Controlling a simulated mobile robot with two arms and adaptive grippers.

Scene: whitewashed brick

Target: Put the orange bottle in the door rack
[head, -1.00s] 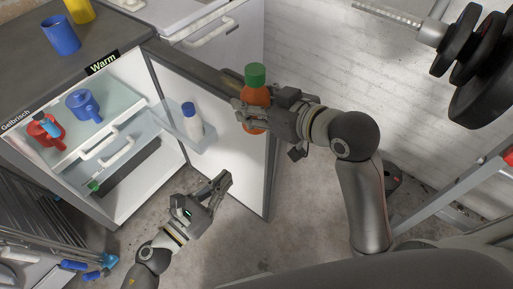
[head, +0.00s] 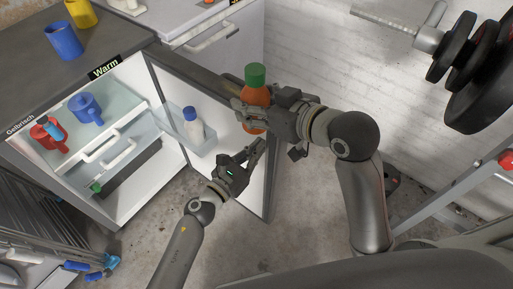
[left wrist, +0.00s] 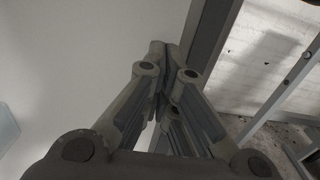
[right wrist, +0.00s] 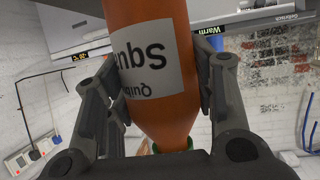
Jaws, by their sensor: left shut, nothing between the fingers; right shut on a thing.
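The orange bottle (head: 256,97) with a green cap is held by my right gripper (head: 250,112), above the open fridge door. In the right wrist view the bottle (right wrist: 152,60) with a white label sits between the two fingers. The door rack (head: 207,141) is a clear shelf on the inner side of the door. A white bottle with a blue cap (head: 193,125) stands in it. My left gripper (head: 256,150) is shut and empty in front of the inner door face, to the right of the rack. Its closed fingers (left wrist: 165,52) show in the left wrist view.
The fridge (head: 100,135) stands open with a red mug (head: 46,132) and a blue mug (head: 84,106) inside. A blue cup (head: 64,40) and a yellow cup (head: 81,13) stand on the counter. Black weights (head: 480,70) are at the upper right.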

